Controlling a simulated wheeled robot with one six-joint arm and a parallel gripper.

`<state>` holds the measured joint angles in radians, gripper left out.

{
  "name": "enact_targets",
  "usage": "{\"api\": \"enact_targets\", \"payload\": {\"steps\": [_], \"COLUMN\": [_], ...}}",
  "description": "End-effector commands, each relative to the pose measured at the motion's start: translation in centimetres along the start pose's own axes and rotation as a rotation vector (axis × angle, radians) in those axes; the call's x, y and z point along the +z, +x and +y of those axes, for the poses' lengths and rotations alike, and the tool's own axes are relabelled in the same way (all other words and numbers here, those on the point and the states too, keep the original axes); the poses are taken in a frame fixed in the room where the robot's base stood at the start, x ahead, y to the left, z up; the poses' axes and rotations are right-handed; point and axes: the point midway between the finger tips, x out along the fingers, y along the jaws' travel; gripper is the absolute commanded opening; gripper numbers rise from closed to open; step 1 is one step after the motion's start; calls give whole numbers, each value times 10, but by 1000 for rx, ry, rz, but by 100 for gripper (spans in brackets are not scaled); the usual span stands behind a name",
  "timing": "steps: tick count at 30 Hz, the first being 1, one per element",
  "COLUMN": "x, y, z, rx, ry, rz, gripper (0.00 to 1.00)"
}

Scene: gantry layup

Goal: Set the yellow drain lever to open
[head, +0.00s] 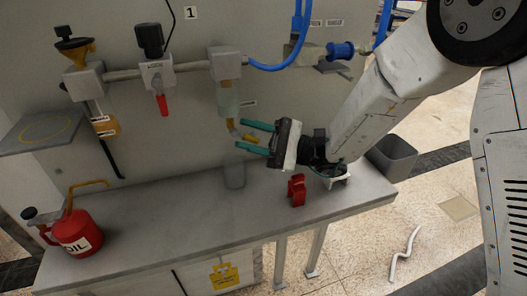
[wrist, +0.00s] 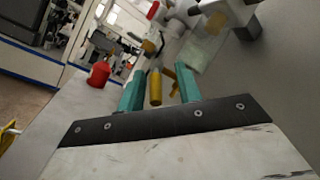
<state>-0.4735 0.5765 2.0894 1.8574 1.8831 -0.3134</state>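The yellow drain lever (head: 248,137) sits on the small drain fitting (head: 232,125) under the clear filter bowl (head: 228,98) on the wall. My gripper (head: 241,135) has two teal fingers, spread apart, reaching in from the right at the lever's height. In the wrist view the lever (wrist: 155,86) lies between the open fingers of my gripper (wrist: 160,70), with a visible gap on the left side. A second yellow part (wrist: 175,78) shows near the right finger. I cannot tell whether the lever touches a finger, or read its setting.
A grey cup (head: 234,176) stands on the bench (head: 150,222) below the drain. A red object (head: 297,190) stands under my wrist. A red oil can (head: 76,232) is at the left. A red-handled valve (head: 160,90) and blue hose (head: 275,66) are on the pipe above.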

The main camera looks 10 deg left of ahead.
Motion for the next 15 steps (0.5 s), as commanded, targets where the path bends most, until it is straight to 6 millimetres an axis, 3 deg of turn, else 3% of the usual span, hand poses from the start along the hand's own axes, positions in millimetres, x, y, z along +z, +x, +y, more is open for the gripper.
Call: {"api": "enact_targets", "payload": {"steps": [4,15], "x": [19,94], "y": [12,-2], "z": [-19,35], "rx": [0,0], "ry": [-5,0], "rz": [-3,-1], "gripper": [34,34]}}
